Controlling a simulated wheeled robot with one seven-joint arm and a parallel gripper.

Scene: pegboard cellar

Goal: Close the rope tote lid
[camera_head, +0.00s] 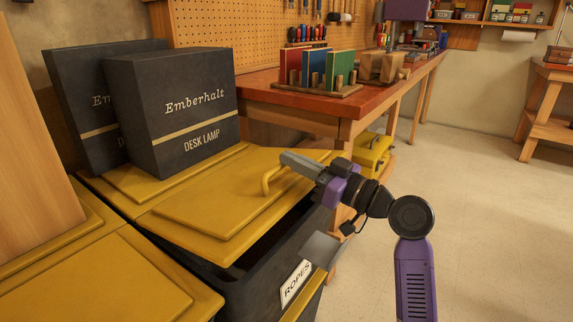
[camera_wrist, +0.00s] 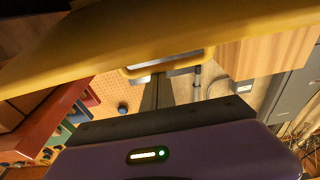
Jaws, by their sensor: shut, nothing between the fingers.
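The rope tote (camera_head: 222,282) is a dark bin with a "ROPES" label (camera_head: 296,284) on its front. Its yellow lid (camera_head: 215,222) is raised at the front, with a dark gap between it and the bin's rim. A yellow loop handle (camera_head: 267,182) stands on the lid near its right edge. My gripper (camera_head: 286,158) is shut and empty, its fingertips close to the handle. In the wrist view, the lid (camera_wrist: 110,50) crosses the top and the fingers (camera_wrist: 157,85) point up at the handle (camera_wrist: 128,73). I cannot tell whether they touch it.
Two dark desk lamp boxes (camera_head: 175,115) stand on the yellow surface behind the lid. Another yellow lid (camera_head: 105,285) lies at front left. A workbench (camera_head: 262,92) with colored books (camera_head: 312,68) stands behind. A yellow toolbox (camera_head: 372,155) sits under it. The floor at right is clear.

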